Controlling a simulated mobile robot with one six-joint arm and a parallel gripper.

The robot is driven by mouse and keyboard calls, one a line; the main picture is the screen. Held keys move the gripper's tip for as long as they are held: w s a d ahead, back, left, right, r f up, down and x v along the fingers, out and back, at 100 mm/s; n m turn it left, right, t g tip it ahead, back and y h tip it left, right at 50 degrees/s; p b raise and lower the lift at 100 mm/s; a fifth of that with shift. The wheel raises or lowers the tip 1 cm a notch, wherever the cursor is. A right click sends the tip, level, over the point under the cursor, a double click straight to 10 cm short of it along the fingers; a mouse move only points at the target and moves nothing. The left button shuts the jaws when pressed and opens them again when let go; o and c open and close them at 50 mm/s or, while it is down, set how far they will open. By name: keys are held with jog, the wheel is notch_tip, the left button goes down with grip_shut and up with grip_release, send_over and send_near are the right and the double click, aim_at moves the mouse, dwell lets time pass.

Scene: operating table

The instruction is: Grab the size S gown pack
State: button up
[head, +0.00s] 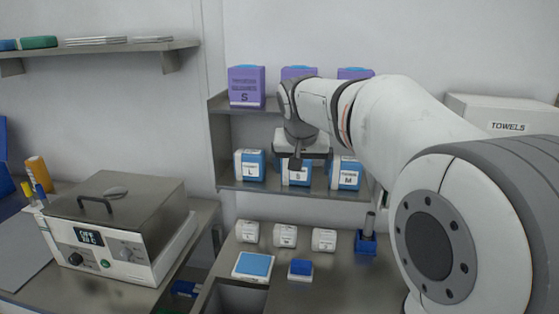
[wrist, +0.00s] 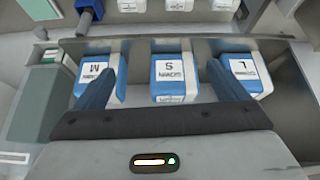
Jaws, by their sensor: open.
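The size S gown pack (head: 297,175) is a blue and white box on the middle shelf, between the L pack (head: 250,165) and the M pack (head: 346,173). In the head view my gripper (head: 297,160) is in front of it and hides its upper part. In the wrist view the S pack (wrist: 172,76) shows upside down, between the two fingers of my open, empty gripper (wrist: 163,72). The fingers overlap the M pack (wrist: 102,72) and the L pack (wrist: 240,74) in that view. I cannot tell the distance to the S pack.
Purple boxes, one marked S (head: 246,86), stand on the shelf above. Several small white packs, including one (head: 285,236), and a blue pad (head: 253,265) are on the counter below. A towels box (head: 505,117) is at right. A steel device (head: 118,225) stands at left.

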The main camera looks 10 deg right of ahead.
jog(key=shift+o, duration=0.7)
jog(key=w+r, duration=0.3)
jog(key=w, duration=0.2)
jog(key=shift+w+a+r+m+p, duration=0.2)
jog(key=shift+w+a+m+p, duration=0.15)
jog(key=shift+a+m, duration=0.1)
jog(key=shift+t, duration=0.3)
jog(key=x, duration=0.6)
jog(key=p+x, duration=0.1)
jog(key=x, duration=0.4)
jog(key=shift+w+d+f+p, duration=0.25)
jog(key=shift+p, duration=0.05)
jog(key=c, duration=1.1)
